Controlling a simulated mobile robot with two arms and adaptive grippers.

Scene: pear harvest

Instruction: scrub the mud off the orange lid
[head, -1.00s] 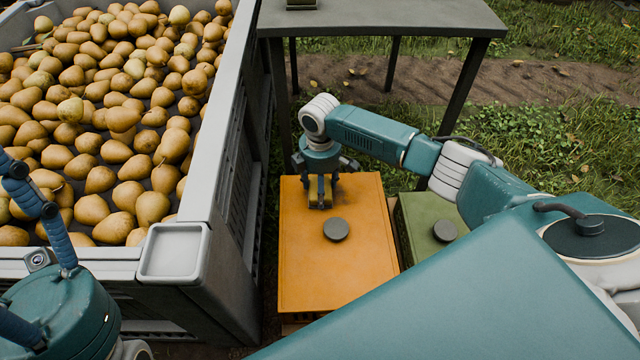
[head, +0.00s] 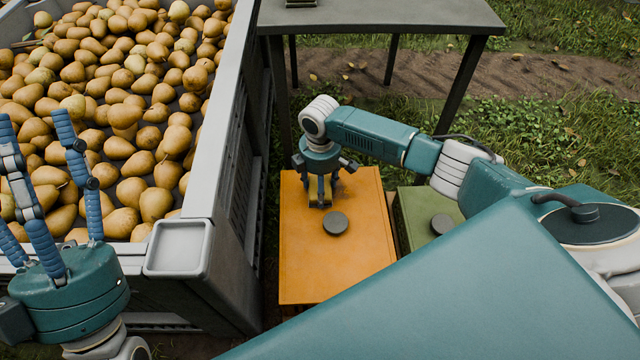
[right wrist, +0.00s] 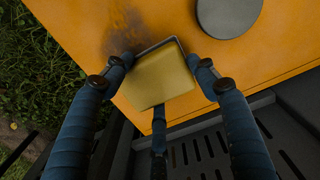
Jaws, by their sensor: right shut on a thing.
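The orange lid (head: 312,275) lies flat below the head view's middle, with a round dark grey knob (head: 335,223). It also fills the upper part of the right wrist view (right wrist: 285,55). There, a dark brown mud smear (right wrist: 122,32) shows on the lid beside the scrubber. My right gripper (head: 320,195) is over the lid's far left part, its blue fingers shut on a yellow scrubber with a grey rim (right wrist: 160,78). The scrubber is at the lid's surface; I cannot tell if it touches. My left gripper (head: 35,125) is open and empty, fingers raised before the pears.
A grey bin (head: 215,150) full of pears stands close along the lid's left side, with a small empty tray (head: 178,248) at its corner. A green lid (head: 415,215) is to the right. A grey table (head: 380,15) stands behind.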

